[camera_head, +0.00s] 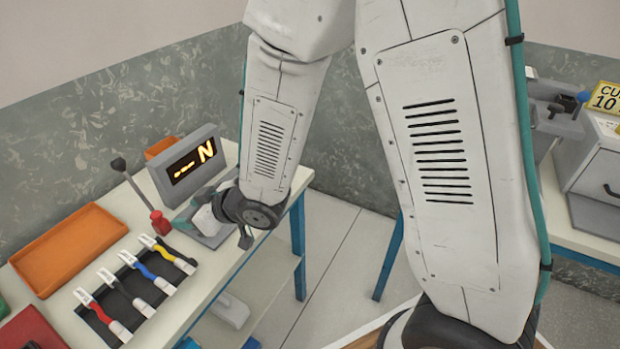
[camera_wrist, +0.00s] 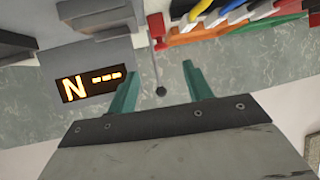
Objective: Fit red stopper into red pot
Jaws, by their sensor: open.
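I cannot make out a clear red stopper or red pot. A small red piece (camera_head: 160,222) stands on the bench beside the display, at the foot of a dark rod with a black knob. It also shows at the top of the wrist view (camera_wrist: 157,28), with the rod pointing toward the camera. A larger red object (camera_head: 30,328) is cut off at the lower left of the head view; its kind is unclear.
A display reading "--- N" (camera_head: 190,160) stands on the bench. A black holder (camera_head: 127,287) carries several coloured leads with white ends. An orange tray (camera_head: 40,268) lies behind it. A second bench with a grey cabinet (camera_head: 598,168) is at right, with floor between.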

